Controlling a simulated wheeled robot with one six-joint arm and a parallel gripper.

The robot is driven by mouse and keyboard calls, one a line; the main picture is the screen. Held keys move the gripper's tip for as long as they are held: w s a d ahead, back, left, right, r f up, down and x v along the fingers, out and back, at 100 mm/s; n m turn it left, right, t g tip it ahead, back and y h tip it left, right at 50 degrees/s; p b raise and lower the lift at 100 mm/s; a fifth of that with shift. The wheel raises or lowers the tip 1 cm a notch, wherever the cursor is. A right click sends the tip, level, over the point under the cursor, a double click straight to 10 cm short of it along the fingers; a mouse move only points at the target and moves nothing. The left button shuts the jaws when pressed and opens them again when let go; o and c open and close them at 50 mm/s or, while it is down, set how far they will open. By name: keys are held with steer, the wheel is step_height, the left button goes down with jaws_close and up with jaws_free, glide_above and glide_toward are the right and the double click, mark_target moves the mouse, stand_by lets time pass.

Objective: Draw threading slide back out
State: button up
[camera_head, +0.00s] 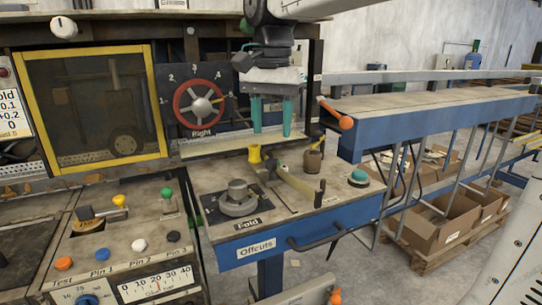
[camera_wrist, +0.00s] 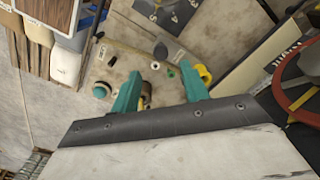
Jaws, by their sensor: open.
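My gripper (camera_head: 272,128) hangs above the small work table with its two teal fingers pointing down, open and apart. In the wrist view the open fingers (camera_wrist: 160,75) have nothing between them at their tips. No label reading threading slide is legible. A yellow-ended knob (camera_head: 254,154) stands beside a diagonal tan bar (camera_head: 297,186) on the table below the fingers; I cannot tell whether this is the slide. A yellow part also shows right of the fingers in the wrist view (camera_wrist: 204,74). The fingers appear clear of everything on the table.
A grey round Fold knob (camera_head: 238,197), a brown pot-like part (camera_head: 312,160) and a green button (camera_head: 359,176) stand on the table. A red handwheel (camera_head: 198,103) is behind left. An orange-ended lever (camera_head: 345,122) is right of the gripper. A blue Offcuts drawer front (camera_head: 285,243) is below.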

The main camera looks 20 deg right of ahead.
mark_target(271, 160)
step_height(271, 160, down, 8)
steer(key=shift+w+r, duration=0.1)
steer(key=shift+r, duration=0.1)
jaws_close()
